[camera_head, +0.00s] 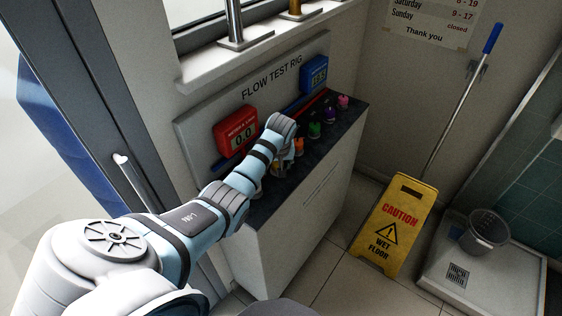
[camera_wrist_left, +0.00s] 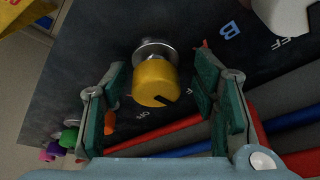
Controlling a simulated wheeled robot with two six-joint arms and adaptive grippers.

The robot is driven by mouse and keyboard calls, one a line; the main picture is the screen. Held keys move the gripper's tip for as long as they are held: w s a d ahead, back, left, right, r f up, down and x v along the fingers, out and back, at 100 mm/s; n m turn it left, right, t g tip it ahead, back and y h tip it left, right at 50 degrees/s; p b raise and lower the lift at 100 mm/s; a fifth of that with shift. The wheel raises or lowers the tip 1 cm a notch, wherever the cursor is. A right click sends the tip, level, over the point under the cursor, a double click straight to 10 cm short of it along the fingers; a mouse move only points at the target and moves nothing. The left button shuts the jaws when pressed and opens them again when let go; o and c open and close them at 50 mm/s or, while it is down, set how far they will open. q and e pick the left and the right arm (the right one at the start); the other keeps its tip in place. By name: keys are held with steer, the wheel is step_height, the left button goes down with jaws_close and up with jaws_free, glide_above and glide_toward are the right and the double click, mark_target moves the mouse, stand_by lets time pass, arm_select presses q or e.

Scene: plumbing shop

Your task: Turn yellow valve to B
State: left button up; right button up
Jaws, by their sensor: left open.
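The yellow valve (camera_wrist_left: 155,80) is a round knob on a metal stem in the left wrist view. A black pointer mark shows on its face, at the lower right. My left gripper (camera_wrist_left: 161,88) is open, with one green-padded finger on each side of the knob. Visible gaps separate the fingers from the knob. A blue letter B (camera_wrist_left: 230,30) is printed on the dark panel to the upper right of the knob. A small OFF label sits just below the knob. In the head view my left arm reaches down to the counter, and its gripper (camera_head: 277,168) is partly hidden by the wrist.
Orange, green and pink knobs (camera_head: 343,101) line the dark counter top (camera_head: 345,120). A red meter (camera_head: 236,130) and a blue meter (camera_head: 314,73) are on the board behind. Red and blue pipes run along the back. A yellow caution sign (camera_head: 402,222) stands on the floor at right.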

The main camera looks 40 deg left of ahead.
arm_select(q)
steer(key=shift+c, duration=0.4)
steer(key=c, duration=1.1)
